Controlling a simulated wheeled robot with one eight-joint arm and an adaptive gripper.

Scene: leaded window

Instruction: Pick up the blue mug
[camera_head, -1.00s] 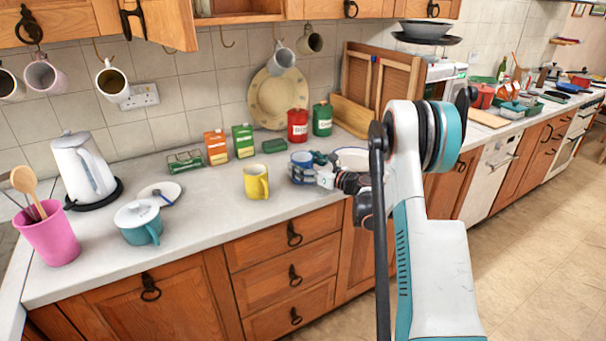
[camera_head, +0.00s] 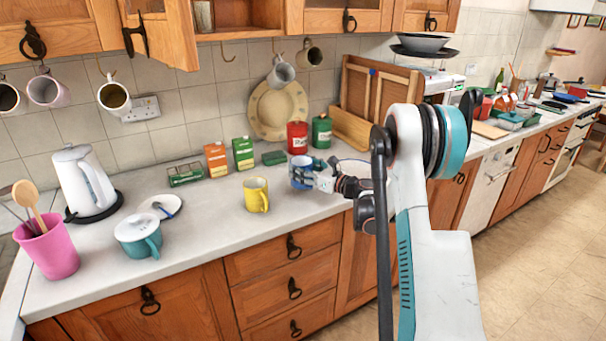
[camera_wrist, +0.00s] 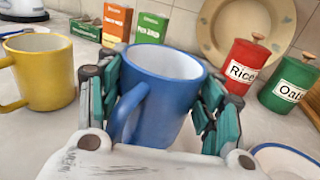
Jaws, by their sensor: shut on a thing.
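The blue mug (camera_wrist: 160,110) is upright between the two fingers of my gripper (camera_wrist: 158,118) in the wrist view, with its handle toward the lower left. The fingers are shut on its sides. In the head view the blue mug (camera_head: 302,170) is small and partly covered by my gripper (camera_head: 312,178) at its right side. It is over the counter, right of the yellow mug. Whether its base touches the counter cannot be told.
A yellow mug (camera_head: 256,195) stands close on the left. Red (camera_head: 297,138) and green (camera_head: 321,132) canisters stand behind. A pale bowl (camera_wrist: 285,160) is close on the right. Small boxes (camera_head: 243,153) stand behind left.

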